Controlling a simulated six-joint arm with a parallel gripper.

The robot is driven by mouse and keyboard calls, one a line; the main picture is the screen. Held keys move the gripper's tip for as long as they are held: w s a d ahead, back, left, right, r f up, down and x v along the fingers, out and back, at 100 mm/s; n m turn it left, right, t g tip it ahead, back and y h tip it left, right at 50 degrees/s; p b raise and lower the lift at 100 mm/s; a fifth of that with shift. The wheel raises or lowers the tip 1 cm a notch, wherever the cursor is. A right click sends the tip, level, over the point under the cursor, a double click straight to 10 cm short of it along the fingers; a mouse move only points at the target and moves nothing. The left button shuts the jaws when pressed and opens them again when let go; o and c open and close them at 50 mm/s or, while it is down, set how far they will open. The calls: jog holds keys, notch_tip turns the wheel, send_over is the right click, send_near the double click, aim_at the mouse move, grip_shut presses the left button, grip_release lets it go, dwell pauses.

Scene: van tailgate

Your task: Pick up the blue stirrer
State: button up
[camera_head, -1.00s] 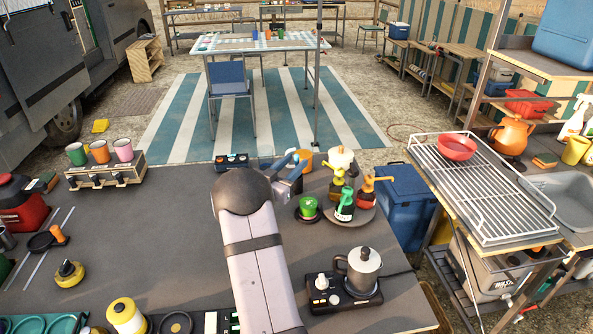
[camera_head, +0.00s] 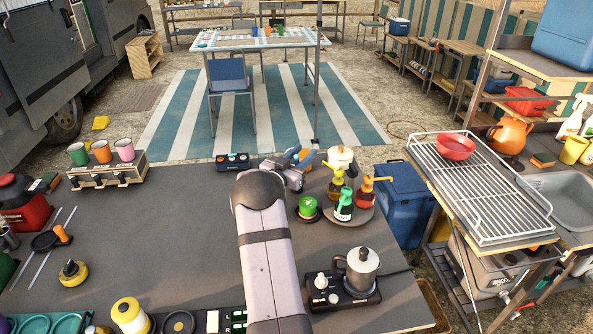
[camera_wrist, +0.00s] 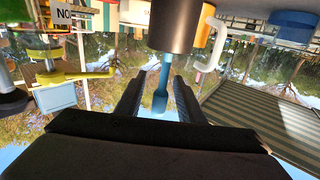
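The blue stirrer (camera_wrist: 161,85) shows in the wrist view, its wide end toward my palm and its thin shaft running to a dark cylinder (camera_wrist: 172,27). My gripper (camera_wrist: 157,92) has one finger on each side of the stirrer. The fingers are apart and a narrow gap seems to show beside the stirrer. In the head view my gripper (camera_head: 297,172) is over the far edge of the dark counter, where a small blue part (camera_head: 308,159) shows by it. The stirrer's lower end is hidden.
A yellow-topped bottle (camera_head: 340,159), a green-capped bottle (camera_head: 344,206) and an orange pump bottle (camera_head: 371,190) stand close right of my gripper. A moka pot (camera_head: 363,268) stands at front right. The counter's middle-left is mostly bare.

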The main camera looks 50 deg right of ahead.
grip_shut()
jog(key=shift+r, duration=0.15)
